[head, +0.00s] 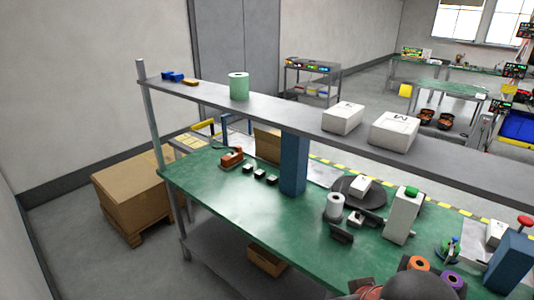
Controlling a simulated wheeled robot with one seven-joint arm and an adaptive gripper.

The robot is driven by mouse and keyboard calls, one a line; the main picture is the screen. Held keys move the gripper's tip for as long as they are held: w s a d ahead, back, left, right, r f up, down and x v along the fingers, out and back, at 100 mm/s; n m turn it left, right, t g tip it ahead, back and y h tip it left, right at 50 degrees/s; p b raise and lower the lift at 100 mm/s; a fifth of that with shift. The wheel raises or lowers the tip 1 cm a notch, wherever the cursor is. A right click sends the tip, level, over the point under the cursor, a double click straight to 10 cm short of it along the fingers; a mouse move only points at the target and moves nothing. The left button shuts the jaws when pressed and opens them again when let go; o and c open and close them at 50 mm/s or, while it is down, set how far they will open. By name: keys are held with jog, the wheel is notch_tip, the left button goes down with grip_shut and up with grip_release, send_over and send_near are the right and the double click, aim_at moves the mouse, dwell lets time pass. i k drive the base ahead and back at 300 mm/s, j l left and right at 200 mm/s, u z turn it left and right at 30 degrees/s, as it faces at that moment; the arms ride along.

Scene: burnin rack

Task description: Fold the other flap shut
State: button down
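No flap stands out clearly in the head view. A large brown cardboard box (132,194) sits on a pallet on the floor at the left; its top looks flat, and its flaps are too small to tell. A tan cardboard panel or box (267,145) stands at the back of the green bench, partly hidden by a dark blue upright block. A small open-looking cardboard box (266,259) lies on the lower shelf under the bench. My gripper is not in view; a dark rounded shape at the bottom edge may be part of my arm.
A grey overhead shelf (285,112) spans the green bench (225,197) and carries white boxes (393,131) and a green roll (239,86). The dark blue block (293,163) stands mid-bench. Tools and rolls crowd the right; the front left is clear.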

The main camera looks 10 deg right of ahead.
aim_at(265, 137)
jog(key=i+j+z, duration=0.1)
jog(key=i+j+u, duration=0.1)
jog(key=i+j, duration=1.25)
jog(key=i, duration=0.2)
jog(key=i+j+u, duration=0.15)
jog(key=i+j, duration=0.55)
jog(key=i+l, duration=0.05)
jog(key=i, duration=0.05)
